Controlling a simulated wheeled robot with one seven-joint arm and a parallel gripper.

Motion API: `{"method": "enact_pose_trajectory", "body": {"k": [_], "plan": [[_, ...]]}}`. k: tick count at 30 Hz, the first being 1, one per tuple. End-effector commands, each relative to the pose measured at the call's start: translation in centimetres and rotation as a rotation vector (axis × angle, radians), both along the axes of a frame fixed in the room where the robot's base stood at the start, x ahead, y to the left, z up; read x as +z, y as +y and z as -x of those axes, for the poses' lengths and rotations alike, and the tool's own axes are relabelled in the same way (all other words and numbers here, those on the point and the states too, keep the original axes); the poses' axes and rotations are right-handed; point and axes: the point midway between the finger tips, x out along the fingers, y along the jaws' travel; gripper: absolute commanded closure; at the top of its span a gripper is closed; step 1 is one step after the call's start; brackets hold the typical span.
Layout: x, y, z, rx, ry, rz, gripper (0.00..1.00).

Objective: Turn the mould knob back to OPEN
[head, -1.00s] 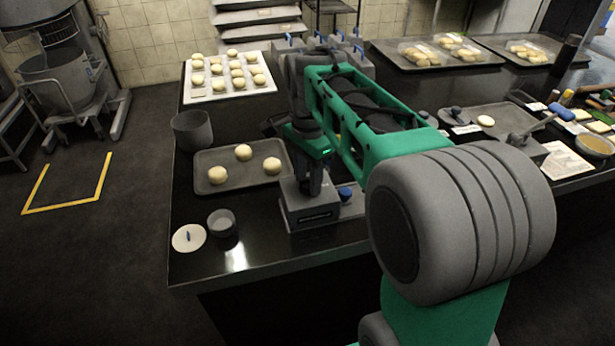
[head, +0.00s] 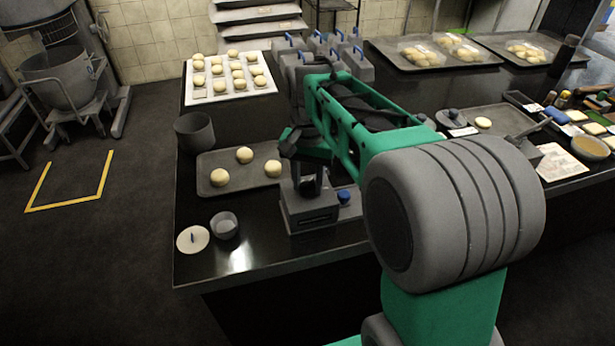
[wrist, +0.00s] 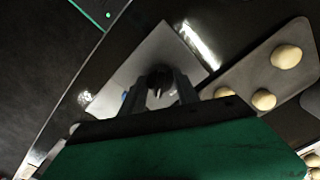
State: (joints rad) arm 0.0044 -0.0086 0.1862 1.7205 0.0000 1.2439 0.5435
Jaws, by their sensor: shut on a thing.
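The mould (head: 312,216) is a grey box-shaped device near the front edge of the black counter. In the wrist view, its pale top plate (wrist: 150,50) lies under my gripper (wrist: 161,90). My gripper's two fingers are shut on a dark round knob (wrist: 160,74) on top of this plate. My gripper in the head view (head: 309,190) points down onto the mould, and its fingers largely hide the knob there. I cannot read any OPEN mark or the knob's setting. A small blue knob (head: 344,196) sits at the mould's right side.
A tray with dough balls (head: 205,186) lies just behind and left of the mould. A grey cup (head: 224,224) and a white lid (head: 193,239) stand to its left. A dark pot (head: 195,131) stands at the counter's left edge.

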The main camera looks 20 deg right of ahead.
Motion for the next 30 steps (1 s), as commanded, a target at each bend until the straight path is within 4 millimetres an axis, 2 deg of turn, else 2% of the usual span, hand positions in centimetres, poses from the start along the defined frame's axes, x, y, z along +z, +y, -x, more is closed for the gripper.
{"method": "enact_pose_trajectory", "body": {"k": [21,30], "plan": [[0.18,0.01,-0.03,0.667,-0.001,0.0,1.0],[0.13,0.01,-0.02,0.863,-0.001,0.0,1.0]]}}
